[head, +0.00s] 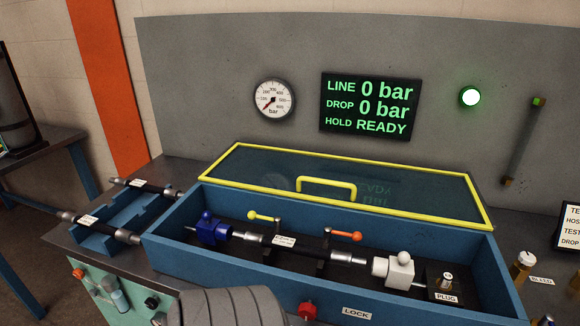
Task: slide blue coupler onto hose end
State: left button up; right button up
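The blue coupler (210,231) sits at the left inside the open blue test box, with a round blue knob on top. A black hose (285,242) with a white label lies across the middle of the box. Its silver left end (248,237) points at the blue coupler's right side; I cannot tell whether the end is inside the coupler or only close to it. The hose's silver right end (340,255) points toward a white coupler (394,269). Neither of my grippers shows in the head view.
The yellow-framed clear lid (478,198) is raised behind the box (258,281). Yellow-handled (264,216) and orange-handled (344,236) clamps stand at the hose. A plug (446,281) sits at right. More hoses lie on a blue rack (107,243). The display (370,106) reads 0 bar, READY.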

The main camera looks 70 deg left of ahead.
aim_at(210, 231)
jog(key=z, duration=0.35)
jog(key=k, duration=0.95)
jog(key=u, duration=1.25)
